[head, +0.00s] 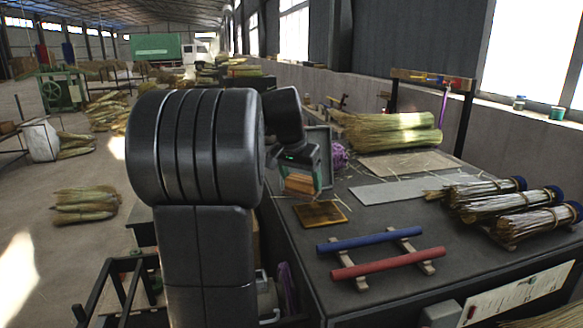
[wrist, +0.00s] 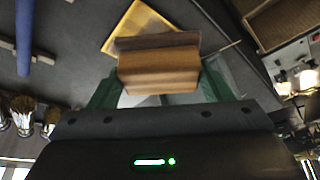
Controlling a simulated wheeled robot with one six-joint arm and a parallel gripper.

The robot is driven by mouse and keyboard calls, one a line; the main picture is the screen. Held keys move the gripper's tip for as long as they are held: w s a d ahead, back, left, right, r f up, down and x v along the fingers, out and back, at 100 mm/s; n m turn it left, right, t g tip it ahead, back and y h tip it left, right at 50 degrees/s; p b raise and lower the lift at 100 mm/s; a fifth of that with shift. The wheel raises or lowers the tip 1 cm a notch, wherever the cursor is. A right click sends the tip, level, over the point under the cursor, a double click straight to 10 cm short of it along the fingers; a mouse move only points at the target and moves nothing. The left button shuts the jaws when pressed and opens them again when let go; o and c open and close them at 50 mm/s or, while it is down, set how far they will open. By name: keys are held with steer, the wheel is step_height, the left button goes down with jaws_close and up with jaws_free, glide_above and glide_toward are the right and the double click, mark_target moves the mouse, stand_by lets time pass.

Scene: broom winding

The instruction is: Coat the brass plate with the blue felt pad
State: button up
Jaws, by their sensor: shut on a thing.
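The brass plate (head: 320,213) lies flat on the dark bench, near its left edge in the head view. It shows yellow at the top of the wrist view (wrist: 124,27). My gripper (wrist: 157,88) has green fingers closed on the sides of a wooden block (wrist: 158,72), which also shows in the head view (head: 299,184). The block has a grey-brown layer (wrist: 155,42) on its far side; I see no blue on it. The block is just behind the plate in the head view, seemingly above the bench. In the wrist view it hides part of the plate.
A blue rod (head: 370,241) and a red rod (head: 388,263) lie on wooden rests right of and nearer than the plate. Broom bundles (head: 535,221) lie at the right, and a large straw bundle (head: 392,131) behind. A pale sheet (head: 405,187) lies beyond the plate.

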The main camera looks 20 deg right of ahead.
mark_target(299, 192)
steer(key=shift+w+f, duration=0.1)
steer(key=shift+w, duration=0.1)
steer(key=shift+s+f+b, duration=0.15)
steer(key=shift+f+b, duration=0.4)
steer(key=shift+b, duration=0.15)
steer(key=shift+f+b, duration=1.9)
steer(key=shift+f, duration=0.35)
steer(key=shift+f+b, duration=0.7)
steer(key=shift+f, duration=0.35)
steer(key=shift+d+r, duration=0.1)
steer(key=shift+d, duration=0.05)
